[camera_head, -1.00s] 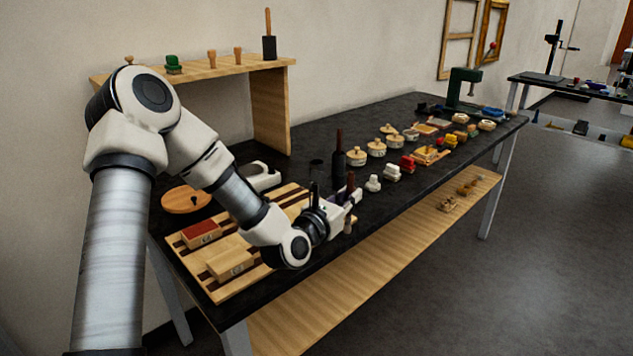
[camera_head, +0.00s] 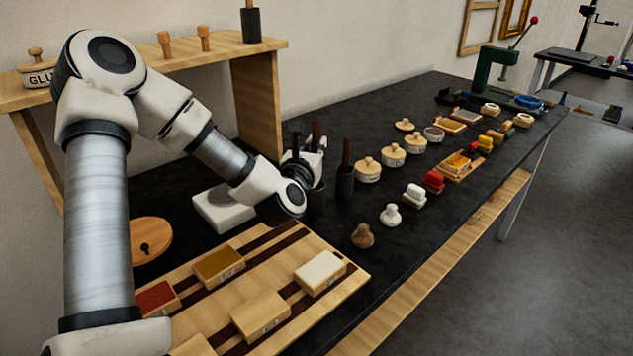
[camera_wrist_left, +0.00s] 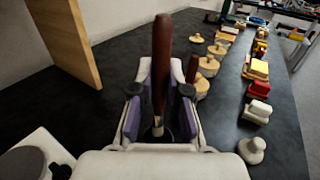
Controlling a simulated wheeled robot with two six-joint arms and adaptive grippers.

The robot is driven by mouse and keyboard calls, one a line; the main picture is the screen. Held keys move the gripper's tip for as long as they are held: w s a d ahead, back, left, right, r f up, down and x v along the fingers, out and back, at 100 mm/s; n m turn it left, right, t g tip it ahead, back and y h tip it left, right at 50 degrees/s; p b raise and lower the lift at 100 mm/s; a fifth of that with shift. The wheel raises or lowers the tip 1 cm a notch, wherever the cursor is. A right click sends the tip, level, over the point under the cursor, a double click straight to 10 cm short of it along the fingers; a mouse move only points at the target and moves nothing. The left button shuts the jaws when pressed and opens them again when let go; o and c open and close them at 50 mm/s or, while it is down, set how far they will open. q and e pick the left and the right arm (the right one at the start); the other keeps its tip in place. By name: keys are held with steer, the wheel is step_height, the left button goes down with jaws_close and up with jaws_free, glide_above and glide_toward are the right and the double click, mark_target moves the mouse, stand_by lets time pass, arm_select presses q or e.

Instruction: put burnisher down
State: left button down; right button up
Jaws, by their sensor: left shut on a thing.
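My left gripper (camera_head: 304,150) is shut on the burnisher (camera_head: 316,133), with its dark red-brown handle standing upright above the jaws. In the left wrist view the burnisher (camera_wrist_left: 162,65) is between the purple-lined fingers, with a metal collar low in the grip. Its lower end is hidden. A dark cup (camera_head: 317,202) shows just below the gripper in the head view; I cannot tell whether the burnisher's tip is inside it. My right gripper is not in view.
Close to the right stands another dark cup (camera_head: 345,184) holding a brown-handled tool. A white block (camera_head: 222,208) is left of the gripper. Lidded round pots (camera_head: 368,171) and a brown knob (camera_head: 362,236) stand farther right. A striped board (camera_head: 350,284) with blocks lies in front.

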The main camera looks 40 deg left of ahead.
arm_select(q)
step_height(320, 180, down, 7)
steer(key=shift+f, duration=0.15)
steer(key=shift+s+d+b, duration=0.15)
steer(key=shift+s+b, duration=0.05)
steer(key=shift+b, duration=0.2)
steer(key=c, duration=1.2)
jaws_free()
steer(key=shift+o, duration=0.2)
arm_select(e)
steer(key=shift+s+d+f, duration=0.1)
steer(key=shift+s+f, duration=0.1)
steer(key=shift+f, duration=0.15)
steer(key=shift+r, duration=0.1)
